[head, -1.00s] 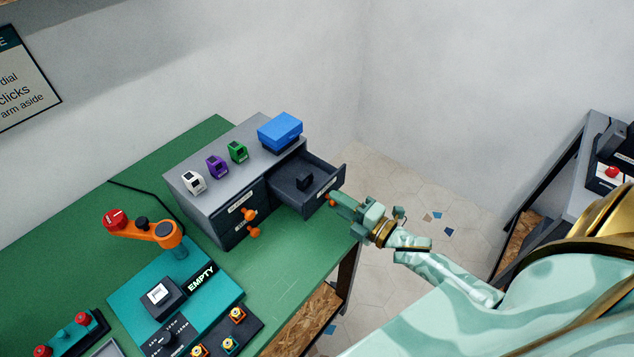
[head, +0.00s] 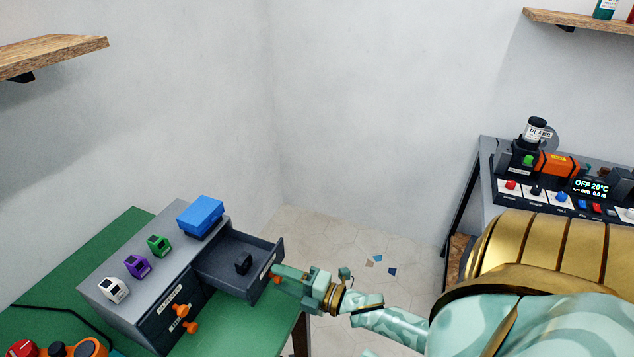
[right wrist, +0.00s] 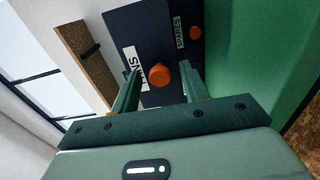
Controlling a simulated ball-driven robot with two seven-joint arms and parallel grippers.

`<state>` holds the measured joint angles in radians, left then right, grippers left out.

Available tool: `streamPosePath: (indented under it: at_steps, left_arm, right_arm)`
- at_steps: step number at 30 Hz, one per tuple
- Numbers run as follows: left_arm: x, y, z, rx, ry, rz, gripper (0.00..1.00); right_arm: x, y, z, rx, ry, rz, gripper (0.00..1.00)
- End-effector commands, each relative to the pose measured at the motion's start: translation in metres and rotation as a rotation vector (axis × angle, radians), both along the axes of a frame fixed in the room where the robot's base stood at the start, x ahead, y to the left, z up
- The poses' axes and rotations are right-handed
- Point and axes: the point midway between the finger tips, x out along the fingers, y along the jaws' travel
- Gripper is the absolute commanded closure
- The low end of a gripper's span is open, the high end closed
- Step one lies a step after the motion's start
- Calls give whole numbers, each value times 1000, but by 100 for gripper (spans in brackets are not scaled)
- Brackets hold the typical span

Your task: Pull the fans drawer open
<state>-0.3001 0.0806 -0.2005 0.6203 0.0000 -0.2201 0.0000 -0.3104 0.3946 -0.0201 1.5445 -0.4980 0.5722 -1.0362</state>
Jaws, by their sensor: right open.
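The fans drawer (head: 232,277) stands pulled out of the grey cabinet (head: 150,262), with a small dark block (head: 243,263) inside. In the right wrist view its front (right wrist: 140,25) carries a label, partly hidden, and an orange knob (right wrist: 159,75). My right gripper (head: 275,274) is open at the drawer's front. In the right wrist view the knob shows between its two spread fingers; whether they touch it I cannot tell. My left gripper is not in view.
White, purple (head: 138,266) and green blocks and a blue box (head: 200,215) stand on the cabinet. The green table (head: 225,335) ends at the right. A bench with devices (head: 555,165) stands far right.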

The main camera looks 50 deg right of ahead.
Motion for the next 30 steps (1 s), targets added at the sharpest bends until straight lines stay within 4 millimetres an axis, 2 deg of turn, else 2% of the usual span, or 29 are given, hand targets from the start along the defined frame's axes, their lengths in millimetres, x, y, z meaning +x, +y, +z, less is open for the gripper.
streamPosePath:
  at_steps: [5, 18, 24, 30]
  left_arm:
    - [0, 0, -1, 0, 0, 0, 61]
    - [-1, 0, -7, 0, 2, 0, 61]
    - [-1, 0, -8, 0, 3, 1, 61]
    - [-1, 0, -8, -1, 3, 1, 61]
  right_arm:
    - [-19, -7, -1, -1, 4, -1, 55]
    - [-125, -44, -2, 0, 6, -1, 55]
    - [-150, -52, -1, 0, 2, -1, 55]
    - [-154, -54, 0, -1, 1, 0, 55]
